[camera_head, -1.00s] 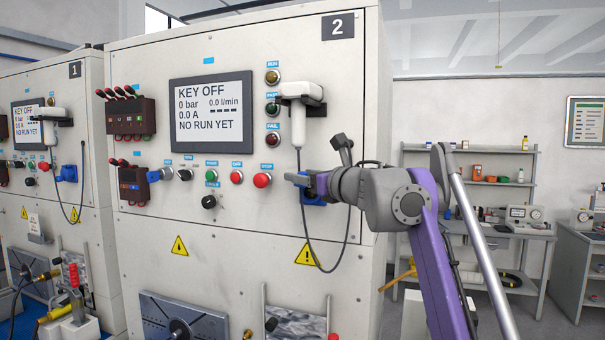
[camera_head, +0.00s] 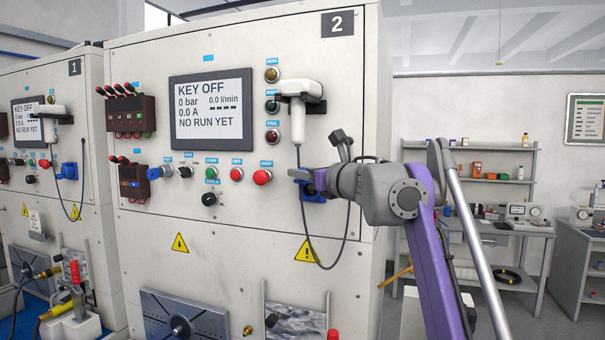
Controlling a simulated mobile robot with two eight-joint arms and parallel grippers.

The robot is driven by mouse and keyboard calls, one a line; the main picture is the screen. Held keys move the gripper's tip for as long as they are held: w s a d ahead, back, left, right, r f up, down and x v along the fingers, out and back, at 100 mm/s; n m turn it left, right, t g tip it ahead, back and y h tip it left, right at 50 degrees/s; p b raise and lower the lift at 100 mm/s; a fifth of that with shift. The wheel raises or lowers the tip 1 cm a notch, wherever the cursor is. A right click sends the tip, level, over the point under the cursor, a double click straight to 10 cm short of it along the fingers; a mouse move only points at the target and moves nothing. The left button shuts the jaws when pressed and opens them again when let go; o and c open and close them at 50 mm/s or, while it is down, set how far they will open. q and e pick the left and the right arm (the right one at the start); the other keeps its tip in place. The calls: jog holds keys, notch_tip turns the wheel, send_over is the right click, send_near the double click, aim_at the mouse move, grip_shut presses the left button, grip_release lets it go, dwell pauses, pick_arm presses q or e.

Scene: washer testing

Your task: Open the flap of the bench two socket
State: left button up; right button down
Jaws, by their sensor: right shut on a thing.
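The blue bench two socket (camera_head: 315,196) is on the right part of the bench 2 front panel, below the hanging white handheld device. My right gripper (camera_head: 301,174) is at the upper edge of the socket, its arm coming in from the right. It is shut on the socket's flap, which is mostly hidden behind the fingers. The flap's exact angle cannot be made out. My left gripper is not in view.
The white handheld device (camera_head: 298,105) hangs just above my right gripper, and its dark cable (camera_head: 305,235) loops down past the socket. A red stop button (camera_head: 262,177) is close on the left. Bench 1 (camera_head: 75,110) stands further left.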

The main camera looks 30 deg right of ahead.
jog(key=shift+r+m, duration=0.3)
jog(key=shift+r, duration=0.05)
jog(key=shift+w+d+f+g+p, duration=0.1)
jog(key=shift+g+p, duration=0.2)
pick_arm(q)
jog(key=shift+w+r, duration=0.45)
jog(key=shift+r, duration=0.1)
pick_arm(e)
jog(key=c, duration=0.7)
grip_release()
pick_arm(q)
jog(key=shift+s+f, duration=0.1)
pick_arm(e)
jog(key=shift+f, duration=0.1)
